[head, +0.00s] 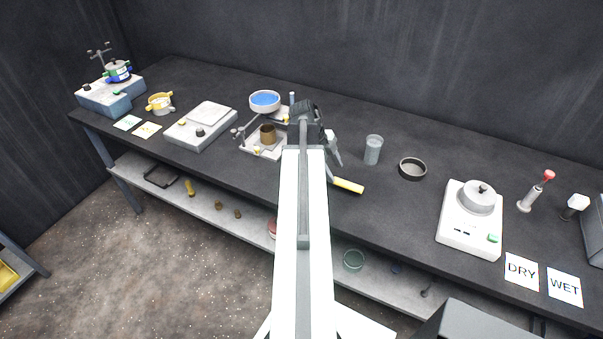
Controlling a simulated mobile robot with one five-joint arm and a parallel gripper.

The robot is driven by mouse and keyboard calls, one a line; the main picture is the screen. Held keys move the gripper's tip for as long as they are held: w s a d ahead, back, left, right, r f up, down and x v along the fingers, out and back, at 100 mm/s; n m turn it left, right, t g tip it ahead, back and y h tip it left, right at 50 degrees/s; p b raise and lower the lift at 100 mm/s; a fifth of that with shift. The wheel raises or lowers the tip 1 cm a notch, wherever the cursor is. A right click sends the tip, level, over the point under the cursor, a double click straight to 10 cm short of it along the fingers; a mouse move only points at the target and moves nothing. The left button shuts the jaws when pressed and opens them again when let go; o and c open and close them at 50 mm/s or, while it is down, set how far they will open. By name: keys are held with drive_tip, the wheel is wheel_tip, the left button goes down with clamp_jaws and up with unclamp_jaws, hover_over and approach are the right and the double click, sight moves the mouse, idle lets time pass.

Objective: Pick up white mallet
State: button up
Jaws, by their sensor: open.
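I cannot tell for sure which thing is the white mallet. A tool with a yellow handle (347,185) lies on the dark bench (400,215), just right of my arm. A small piece with a white head (578,201) on a dark stem is at the far right of the bench. My gripper (335,157) is open above the bench, just beyond the yellow handle and apart from the white-headed piece. No held thing shows in it.
A grey cup (373,150) and a dark ring (412,169) stand right of my gripper. A brown cup (268,135) on a tray and a blue-topped pan (265,101) are left. A white machine (470,220) stands at right. A lower shelf (390,290) holds small items.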

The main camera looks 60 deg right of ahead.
sight(340, 180)
drive_tip(key=b+x, duration=0.2)
drive_tip(key=shift+f+b, duration=0.3)
drive_tip(key=shift+f, duration=0.15)
drive_tip(key=b+x, duration=0.4)
drive_tip(key=x, duration=0.1)
drive_tip(key=shift+s+d+b, duration=0.1)
drive_tip(key=shift+s+b, duration=0.05)
drive_tip(key=shift+b, duration=0.15)
drive_tip(key=shift+r, duration=0.15)
clamp_jaws()
